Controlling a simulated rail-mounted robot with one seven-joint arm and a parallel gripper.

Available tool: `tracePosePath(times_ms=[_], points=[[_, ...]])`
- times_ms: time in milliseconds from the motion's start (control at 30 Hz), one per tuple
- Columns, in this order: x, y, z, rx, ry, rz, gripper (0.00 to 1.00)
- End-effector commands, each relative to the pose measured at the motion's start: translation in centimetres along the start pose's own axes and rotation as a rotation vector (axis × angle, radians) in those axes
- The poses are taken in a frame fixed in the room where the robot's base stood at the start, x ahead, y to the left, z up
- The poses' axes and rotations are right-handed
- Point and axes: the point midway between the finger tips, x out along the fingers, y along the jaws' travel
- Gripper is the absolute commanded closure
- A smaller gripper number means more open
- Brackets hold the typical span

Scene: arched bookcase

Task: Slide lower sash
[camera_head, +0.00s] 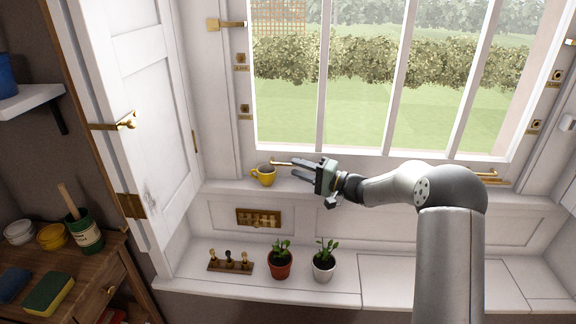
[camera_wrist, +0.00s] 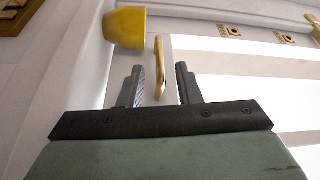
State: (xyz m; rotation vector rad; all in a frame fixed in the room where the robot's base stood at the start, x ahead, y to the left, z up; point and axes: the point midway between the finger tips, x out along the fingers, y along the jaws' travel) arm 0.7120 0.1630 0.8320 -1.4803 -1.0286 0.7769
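The lower sash (camera_head: 322,90) is a white-framed window with upright bars; its bottom rail is down near the sill. A slim brass handle (camera_head: 281,162) is on the left of the bottom rail; it also shows in the wrist view (camera_wrist: 160,62). My gripper (camera_head: 298,170) is open at the left part of the window, its fingers pointing left. In the wrist view, the brass handle lies between the two fingertips (camera_wrist: 160,80), with gaps visible on both sides. Another brass handle (camera_head: 486,174) is at the right, partly hidden by my arm.
A yellow mug (camera_head: 264,177) stands on the sill just beyond my fingertips; it also shows in the wrist view (camera_wrist: 125,27). Brass fittings (camera_head: 244,110) line the window frame. Below are two potted plants (camera_head: 281,264) and a peg rack (camera_head: 230,264). An open white shutter (camera_head: 150,110) stands left.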

Motion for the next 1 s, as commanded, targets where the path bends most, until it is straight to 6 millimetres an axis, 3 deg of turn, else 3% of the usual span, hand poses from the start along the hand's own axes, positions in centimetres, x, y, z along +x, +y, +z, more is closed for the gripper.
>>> tracePosePath(times_ms=[233, 633, 767, 1000], points=[[3.5, 0.0, 0.0, 0.0, -0.001, -0.001, 0.69], [4.3, 0.0, 0.0, 0.001, 0.0, 0.001, 0.69], [4.3, 0.0, 0.0, 0.0, 0.0, 0.001, 1.0], [4.2, -0.2, -0.1, -0.001, 0.001, 0.0, 1.0]])
